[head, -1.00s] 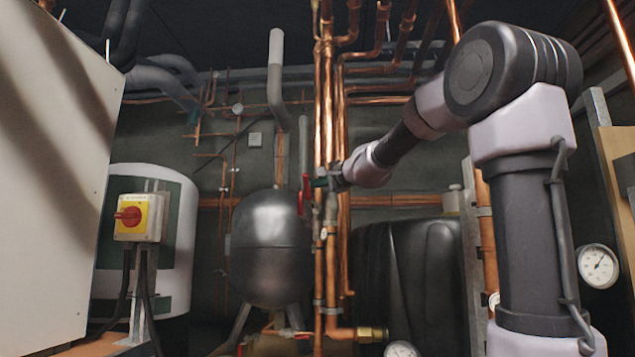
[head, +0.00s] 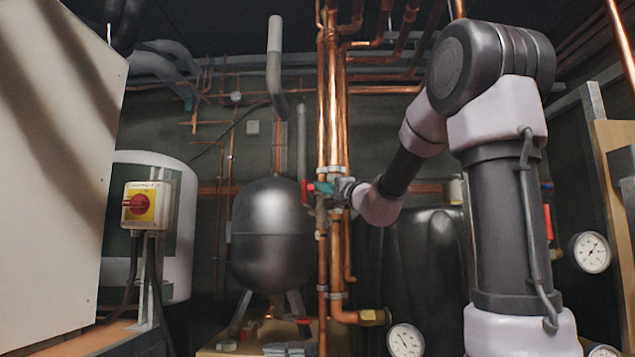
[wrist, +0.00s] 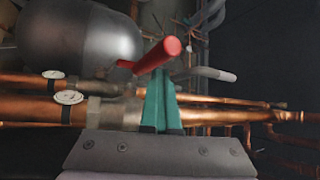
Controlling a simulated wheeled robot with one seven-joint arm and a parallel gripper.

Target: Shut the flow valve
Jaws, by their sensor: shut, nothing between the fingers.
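The flow valve has a red lever handle (wrist: 160,54) on a copper pipe, seen close up in the wrist view. In the head view the red handle (head: 305,190) shows just left of the vertical copper pipes, beside the grey tank. My gripper (wrist: 161,80) has teal fingers that are shut with nothing between them. The fingertips are right at the red handle in the wrist view; I cannot tell whether they touch it. In the head view the gripper (head: 322,187) points left at the handle across the pipes. The valve body is partly hidden by the fingers.
A dark grey pressure tank (head: 272,235) stands left of the pipes. Vertical copper pipes (head: 333,100) run close to the gripper. A black tank (head: 425,260) is behind my arm. A yellow-and-red switch box (head: 146,205) and a white cabinet (head: 50,180) stand at the left.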

